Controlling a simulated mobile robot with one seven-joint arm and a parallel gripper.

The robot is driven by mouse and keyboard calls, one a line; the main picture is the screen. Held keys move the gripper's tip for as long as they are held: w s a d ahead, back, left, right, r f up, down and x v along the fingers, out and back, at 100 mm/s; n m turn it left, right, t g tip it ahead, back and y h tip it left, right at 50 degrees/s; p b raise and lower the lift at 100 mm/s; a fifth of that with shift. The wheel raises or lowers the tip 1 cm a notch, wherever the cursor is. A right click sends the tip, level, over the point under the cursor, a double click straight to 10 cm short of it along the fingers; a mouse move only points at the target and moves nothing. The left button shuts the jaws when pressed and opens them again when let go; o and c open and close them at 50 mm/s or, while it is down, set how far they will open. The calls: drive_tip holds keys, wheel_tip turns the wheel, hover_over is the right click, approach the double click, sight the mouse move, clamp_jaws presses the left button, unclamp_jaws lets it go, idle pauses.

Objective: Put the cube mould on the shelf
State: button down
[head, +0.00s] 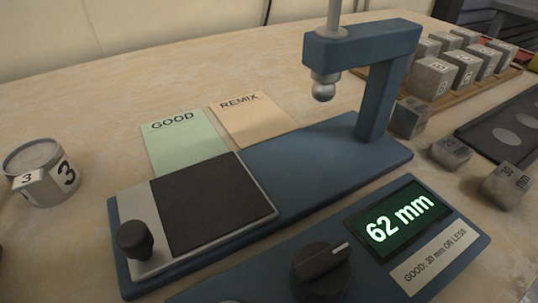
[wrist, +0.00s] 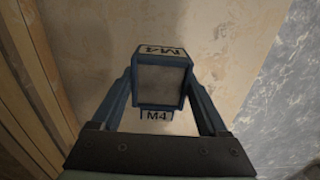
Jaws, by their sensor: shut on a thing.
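The cube mould (wrist: 162,52) is a blue, square, box-like frame with "M4" on its upper edge and on a tab below. It shows only in the wrist view. My gripper (wrist: 160,88) is shut on it, one finger on each side, and the grey area inside its frame faces the camera. The surface behind it is mottled beige, and I cannot tell its distance. No shelf can be made out with certainty; brown wooden boards (wrist: 38,70) run along the left of the wrist view. The head view shows neither the mould nor my gripper.
In the head view a blue test stand (head: 330,150) with a "62 mm" display (head: 400,222) fills the middle. GOOD (head: 185,145) and REMIX (head: 250,118) cards lie behind it. A tub marked 3 (head: 62,180) stands left; grey cubes (head: 432,78) sit on a board at right.

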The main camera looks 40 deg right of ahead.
wheel_tip(320, 180, down, 10)
drive_tip(key=b, duration=0.6)
drive_tip(key=shift+w+d, duration=0.1)
drive_tip(key=shift+r, duration=0.15)
unclamp_jaws()
wheel_tip(320, 180, up, 12)
drive_tip(key=p, duration=0.7)
